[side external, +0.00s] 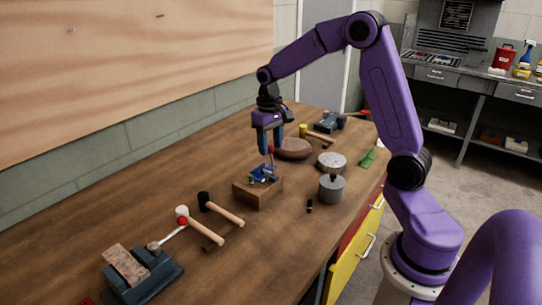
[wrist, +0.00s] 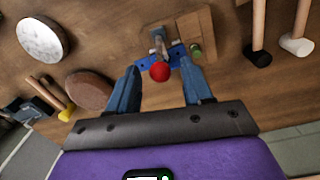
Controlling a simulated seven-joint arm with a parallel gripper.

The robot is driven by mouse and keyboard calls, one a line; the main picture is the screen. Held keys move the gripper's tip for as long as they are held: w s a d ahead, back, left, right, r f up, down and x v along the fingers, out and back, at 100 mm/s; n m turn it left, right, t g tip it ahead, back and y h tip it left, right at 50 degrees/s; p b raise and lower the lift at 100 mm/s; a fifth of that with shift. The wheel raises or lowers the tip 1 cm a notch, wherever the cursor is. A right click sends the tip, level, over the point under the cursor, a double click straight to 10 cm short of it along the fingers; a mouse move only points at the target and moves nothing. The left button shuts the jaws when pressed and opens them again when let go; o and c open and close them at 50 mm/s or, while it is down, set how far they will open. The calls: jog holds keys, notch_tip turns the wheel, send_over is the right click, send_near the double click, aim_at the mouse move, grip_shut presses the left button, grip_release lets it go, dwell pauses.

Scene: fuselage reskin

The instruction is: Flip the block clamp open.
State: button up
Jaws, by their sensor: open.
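The block clamp is a wooden block (side external: 257,192) with a blue metal toggle clamp (side external: 262,173) on top. Its lever stands roughly upright and ends in a red ball knob (side external: 271,150). In the wrist view the red knob (wrist: 159,71) lies between and slightly beyond my fingertips, with the blue clamp base (wrist: 176,55) and wooden block (wrist: 196,30) behind it. My gripper (side external: 270,150) is open above the block, pointing down, with its blue fingers around the knob's level. In the wrist view my gripper (wrist: 162,82) shows a gap on both sides of the knob.
Two mallets (side external: 222,210) and a vise (side external: 140,272) lie left of the block. A grey lidded pot (side external: 332,187), a round pale disc (side external: 331,162) and a brown rounded object (side external: 293,149) stand to its right and behind. Bare table lies in front of the block.

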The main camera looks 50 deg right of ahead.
aim_at(271, 151)
jog(key=shift+d+f, duration=0.1)
jog(key=shift+f, duration=2.15)
grip_shut()
